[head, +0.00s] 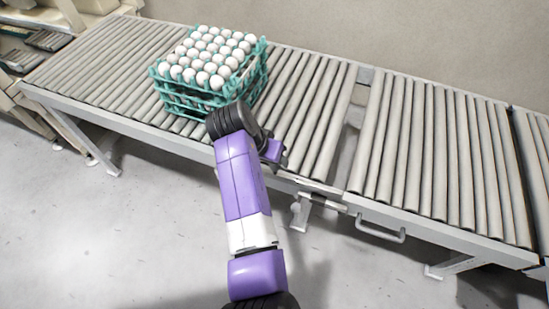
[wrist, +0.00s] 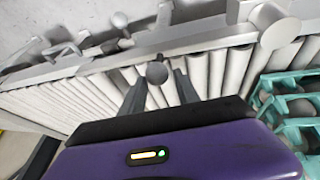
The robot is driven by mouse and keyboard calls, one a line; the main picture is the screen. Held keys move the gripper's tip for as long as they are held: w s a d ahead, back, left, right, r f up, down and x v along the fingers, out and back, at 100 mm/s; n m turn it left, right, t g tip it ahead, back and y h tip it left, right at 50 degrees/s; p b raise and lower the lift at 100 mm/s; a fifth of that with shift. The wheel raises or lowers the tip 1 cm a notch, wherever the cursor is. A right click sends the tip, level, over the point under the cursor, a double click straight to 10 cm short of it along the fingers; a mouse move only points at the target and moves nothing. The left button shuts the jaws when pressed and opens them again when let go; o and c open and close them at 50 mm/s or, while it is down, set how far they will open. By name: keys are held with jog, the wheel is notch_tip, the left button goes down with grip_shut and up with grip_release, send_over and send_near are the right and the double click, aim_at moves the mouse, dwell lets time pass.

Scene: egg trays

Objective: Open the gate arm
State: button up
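My gripper (head: 273,153) is at the conveyor's front rail, just right of the egg stack in the head view. In the wrist view my gripper (wrist: 160,79) has its two dark fingers apart. A round grey knob (wrist: 157,72) shows between the fingertips, with a gap to each finger; whether it touches either cannot be told. A grey post (wrist: 164,22) rises behind the knob at the rail. I cannot tell for sure whether this knob belongs to the gate arm. In the head view my gripper hides this spot.
Green trays of white eggs (head: 163,99) stand on the rollers left of my gripper; a tray edge (wrist: 262,98) shows close by in the wrist view. A gap (head: 352,118) separates two roller sections. A handle (head: 382,236) sticks out from the right section's front. The floor in front is clear.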

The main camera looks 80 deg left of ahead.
jog(key=shift+o, duration=0.9)
jog(key=v, duration=0.7)
jog(key=shift+r+b, duration=0.4)
jog(key=shift+s, duration=0.15)
